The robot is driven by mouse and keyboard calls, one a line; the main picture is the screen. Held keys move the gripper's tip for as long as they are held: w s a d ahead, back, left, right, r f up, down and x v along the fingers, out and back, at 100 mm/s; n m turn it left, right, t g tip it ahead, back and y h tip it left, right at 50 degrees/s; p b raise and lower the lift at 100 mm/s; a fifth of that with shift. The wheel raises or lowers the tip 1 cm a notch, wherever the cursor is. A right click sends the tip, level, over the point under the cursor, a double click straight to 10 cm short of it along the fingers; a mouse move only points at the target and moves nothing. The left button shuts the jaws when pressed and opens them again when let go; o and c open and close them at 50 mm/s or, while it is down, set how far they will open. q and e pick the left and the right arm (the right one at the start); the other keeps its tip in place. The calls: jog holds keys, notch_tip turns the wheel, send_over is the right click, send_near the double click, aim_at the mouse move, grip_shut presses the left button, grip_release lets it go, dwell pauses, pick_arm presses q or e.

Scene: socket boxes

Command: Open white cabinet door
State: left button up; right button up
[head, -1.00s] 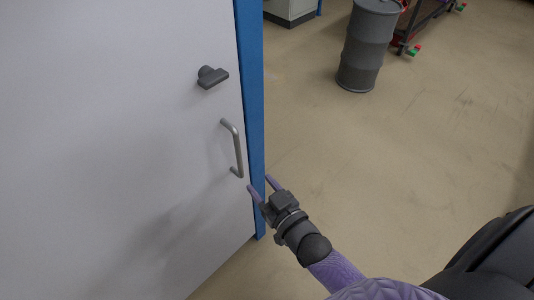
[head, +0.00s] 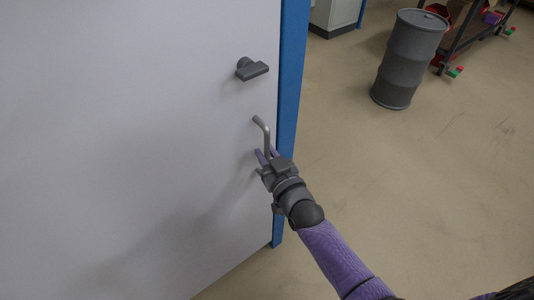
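The white cabinet door (head: 140,130) fills the left of the head view and looks shut in its blue frame (head: 291,80). A grey bar handle (head: 266,133) stands upright near its right edge, with a dark grey latch knob (head: 252,69) above it. My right gripper (head: 268,155) is at the lower part of the bar handle, its two purple fingers apart, one on each side of the bar. Its lower end is hidden by the gripper. Whether the fingers touch the bar cannot be told. My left gripper is not in view.
A grey drum (head: 410,58) stands on the floor at the upper right, with a dark wheeled cart (head: 470,35) behind it. A grey cabinet (head: 335,15) stands at the top.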

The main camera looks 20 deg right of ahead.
grip_shut()
dwell(1.1)
